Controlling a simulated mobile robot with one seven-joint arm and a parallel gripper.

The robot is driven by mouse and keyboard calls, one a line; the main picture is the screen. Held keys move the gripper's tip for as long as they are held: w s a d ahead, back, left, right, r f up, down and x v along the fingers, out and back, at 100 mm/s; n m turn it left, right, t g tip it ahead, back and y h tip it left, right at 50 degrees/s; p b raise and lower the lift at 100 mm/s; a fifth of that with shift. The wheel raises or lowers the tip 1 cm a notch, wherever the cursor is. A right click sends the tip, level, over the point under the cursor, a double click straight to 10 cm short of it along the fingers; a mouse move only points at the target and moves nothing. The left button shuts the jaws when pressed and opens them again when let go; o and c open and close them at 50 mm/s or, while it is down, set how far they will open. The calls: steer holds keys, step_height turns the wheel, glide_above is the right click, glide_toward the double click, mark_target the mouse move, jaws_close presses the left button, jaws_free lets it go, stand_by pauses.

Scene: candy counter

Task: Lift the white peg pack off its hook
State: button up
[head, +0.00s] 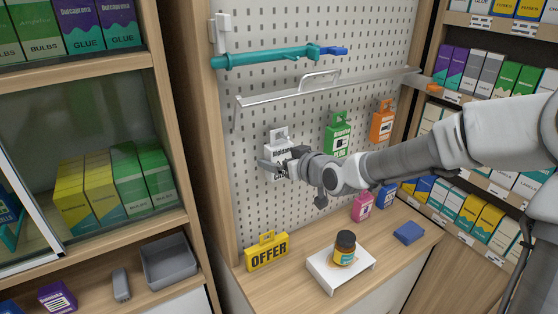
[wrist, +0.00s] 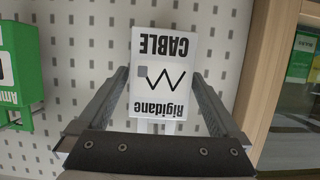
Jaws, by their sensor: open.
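The white peg pack (head: 276,145) hangs on the pegboard, left of the green pack, partly hidden by my gripper in the head view. In the wrist view the white peg pack (wrist: 163,70) appears upside down, with "CABLE" and "Rigidane" on its face. My gripper (head: 273,165) is in front of the pack's lower part. In the wrist view my gripper (wrist: 146,88) is open, with one finger on each side of the pack and a visible gap on the right. The hook itself is hidden.
A green peg pack (head: 338,133) and an orange one (head: 382,121) hang to the right. A metal rail (head: 320,92) runs above.

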steer(key=shift+w+a+f, duration=0.15)
steer(key=shift+w+a, duration=0.05)
steer(key=shift+w, duration=0.15)
steer(key=c, duration=1)
steer(key=o, duration=0.7)
steer(key=c, duration=0.7)
steer(key=shift+c, duration=0.4)
steer(key=shift+r, duration=0.2)
steer(key=shift+r+p, duration=0.25)
steer(key=shift+p, duration=0.15)
